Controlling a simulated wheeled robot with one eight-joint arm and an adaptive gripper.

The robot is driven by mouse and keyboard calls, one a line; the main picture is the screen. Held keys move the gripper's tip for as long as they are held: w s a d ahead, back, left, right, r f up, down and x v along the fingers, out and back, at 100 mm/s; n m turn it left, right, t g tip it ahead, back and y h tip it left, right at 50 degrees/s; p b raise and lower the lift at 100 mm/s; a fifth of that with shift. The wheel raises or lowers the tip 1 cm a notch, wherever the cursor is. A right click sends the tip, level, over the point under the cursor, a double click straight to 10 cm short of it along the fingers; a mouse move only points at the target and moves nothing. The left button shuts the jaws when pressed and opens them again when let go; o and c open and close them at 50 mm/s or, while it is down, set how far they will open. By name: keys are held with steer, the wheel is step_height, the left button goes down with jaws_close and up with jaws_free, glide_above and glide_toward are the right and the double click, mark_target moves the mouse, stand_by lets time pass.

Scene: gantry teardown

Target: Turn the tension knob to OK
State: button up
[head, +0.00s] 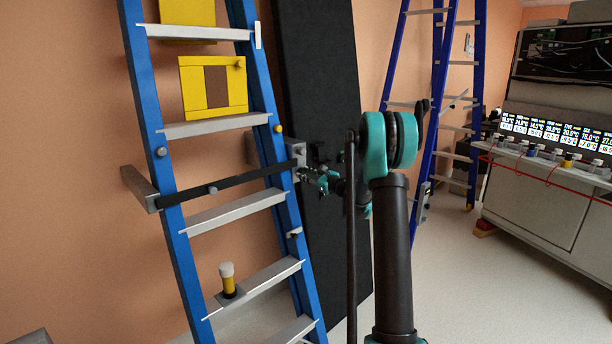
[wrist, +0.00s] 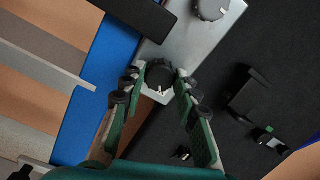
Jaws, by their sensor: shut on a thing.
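A black round knob (wrist: 160,74) with a small white mark on its lower edge sits on a grey metal plate (wrist: 190,40) in the wrist view. I take it for the tension knob; no OK label is readable. My gripper (wrist: 158,79) has its green, black-padded fingers on either side of the knob, shut on it. In the head view my gripper (head: 308,174) reaches the right rail of the blue ladder (head: 158,150), just below a grey block (head: 297,152). The knob cannot be made out there.
A pale grey knob (wrist: 211,8) is higher on the same plate. A black bar (head: 225,184) crosses the ladder. A dark panel (head: 325,120) is behind my gripper.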

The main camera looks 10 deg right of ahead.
steer(key=shift+f+m, duration=0.1)
steer(key=shift+m, duration=0.2)
steer(key=o, duration=1.2)
steer(key=shift+c, duration=0.2)
steer(key=shift+s+d, duration=0.1)
steer(key=v, duration=1.1)
steer(key=shift+s+d, duration=0.2)
steer(key=shift+s, duration=0.15)
